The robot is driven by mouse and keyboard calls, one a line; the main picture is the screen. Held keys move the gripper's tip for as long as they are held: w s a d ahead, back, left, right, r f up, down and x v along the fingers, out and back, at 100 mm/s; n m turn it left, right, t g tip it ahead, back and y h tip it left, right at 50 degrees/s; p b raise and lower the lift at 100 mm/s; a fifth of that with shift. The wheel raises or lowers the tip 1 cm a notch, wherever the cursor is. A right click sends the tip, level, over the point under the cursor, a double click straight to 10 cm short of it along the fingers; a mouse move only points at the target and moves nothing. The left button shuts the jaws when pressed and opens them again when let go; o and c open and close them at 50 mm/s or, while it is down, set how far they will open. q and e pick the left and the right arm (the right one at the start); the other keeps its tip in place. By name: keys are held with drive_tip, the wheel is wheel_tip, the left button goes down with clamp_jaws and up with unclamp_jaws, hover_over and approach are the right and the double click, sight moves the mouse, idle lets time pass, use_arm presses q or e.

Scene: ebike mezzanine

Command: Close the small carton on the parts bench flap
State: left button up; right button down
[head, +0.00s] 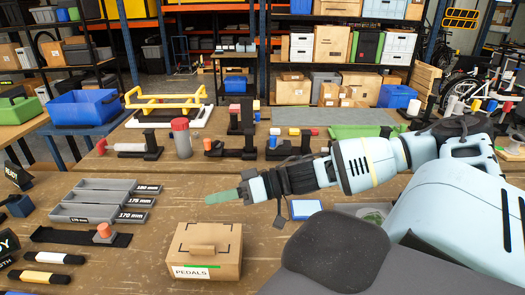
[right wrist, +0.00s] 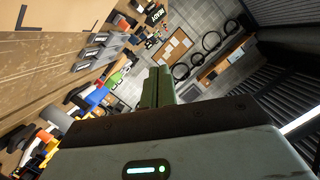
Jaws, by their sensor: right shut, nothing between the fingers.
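The small carton (head: 203,259) is a brown box with a white "PEDALS" label, near the front middle of the bench. Whether the front edge is fully seated I cannot tell. My right gripper (head: 222,197) comes in from the right, its green fingers shut and empty above the carton's back edge, pointing left. Its fingers also show in the right wrist view (right wrist: 160,88). My left gripper is not in view.
Grey bins (head: 104,199) with millimetre labels stand left of the carton. Black-handled grips (head: 45,257) lie at the front left. A small blue-edged box (head: 306,209) sits right of the carton under my right arm. Fixtures line the bench behind.

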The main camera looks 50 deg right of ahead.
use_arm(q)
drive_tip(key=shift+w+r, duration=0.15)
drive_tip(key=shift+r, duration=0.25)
use_arm(e)
drive_tip(key=s+a+v, duration=0.1)
drive_tip(key=v, duration=0.7)
drive_tip(key=shift+d+r, duration=0.2)
drive_tip(key=shift+d, duration=0.05)
drive_tip(key=shift+s, duration=0.2)
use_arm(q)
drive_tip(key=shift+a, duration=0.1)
